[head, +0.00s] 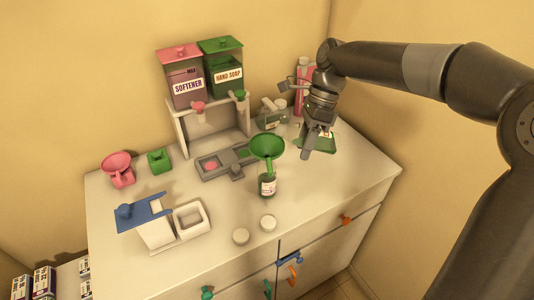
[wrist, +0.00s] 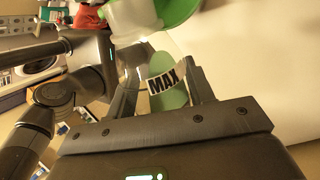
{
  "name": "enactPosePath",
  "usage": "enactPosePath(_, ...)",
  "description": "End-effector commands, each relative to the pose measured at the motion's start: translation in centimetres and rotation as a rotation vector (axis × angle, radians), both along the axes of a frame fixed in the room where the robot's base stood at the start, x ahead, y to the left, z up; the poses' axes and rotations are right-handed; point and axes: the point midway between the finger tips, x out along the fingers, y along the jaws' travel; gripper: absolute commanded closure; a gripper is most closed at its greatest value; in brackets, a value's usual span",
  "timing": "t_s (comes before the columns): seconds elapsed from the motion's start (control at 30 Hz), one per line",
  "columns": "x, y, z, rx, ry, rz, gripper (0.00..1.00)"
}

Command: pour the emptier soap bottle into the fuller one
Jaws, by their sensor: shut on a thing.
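A small bottle (head: 268,187) with green liquid and a white label stands upright on the counter in the head view. A green funnel (head: 268,146) sits in its mouth. My gripper (head: 306,153) is to the right of the funnel, above the counter, apart from it. In the wrist view my gripper (wrist: 163,85) is shut on a clear soap bottle (wrist: 172,95) with a black MAX mark and green liquid inside. In the head view this bottle is mostly hidden by my gripper, with green showing beside it. Its exact tilt and mouth are unclear.
Two white round caps (head: 241,236) lie on the counter (head: 330,195) near the front. A stand holds the softener (head: 186,80) and hand soap (head: 224,70) dispensers.

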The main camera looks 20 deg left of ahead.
Motion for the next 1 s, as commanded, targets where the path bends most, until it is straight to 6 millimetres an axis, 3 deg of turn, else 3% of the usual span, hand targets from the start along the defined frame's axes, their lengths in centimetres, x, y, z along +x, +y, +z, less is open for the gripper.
enactPosePath(1.0,-0.11,0.55,0.69,-0.136,-0.031,0.0,0.76)
